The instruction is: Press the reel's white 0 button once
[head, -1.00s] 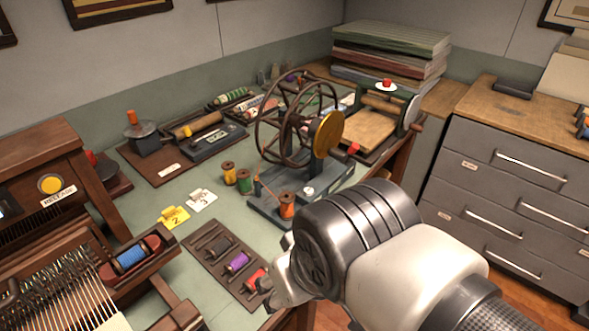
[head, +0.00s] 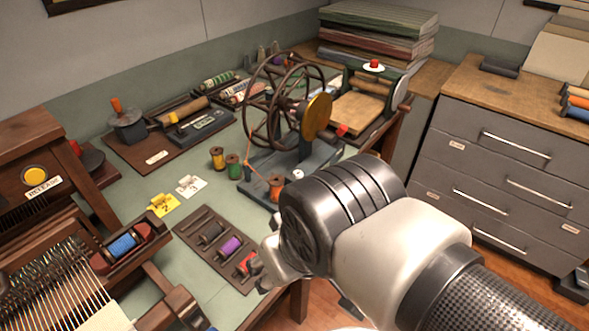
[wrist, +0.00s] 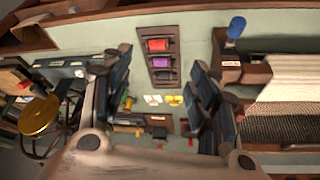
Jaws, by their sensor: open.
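The reel stands on the table in the head view, with a dark spoked wheel (head: 283,72), a gold disc (head: 317,117) and a grey base (head: 262,160). A small round white button (head: 298,174) sits on the base; its marking is too small to read. My gripper (head: 268,264) is in front of the reel, low at the table's front edge near the spool rack. In the wrist view its two fingers are spread apart with nothing between them (wrist: 162,85).
A rack (head: 207,237) of thread spools lies beside my gripper. An orange spool (head: 276,187), a green spool (head: 234,167) and a yellow spool (head: 217,157) stand by the reel. Grey drawers (head: 490,160) stand at right, a loom (head: 60,275) at left.

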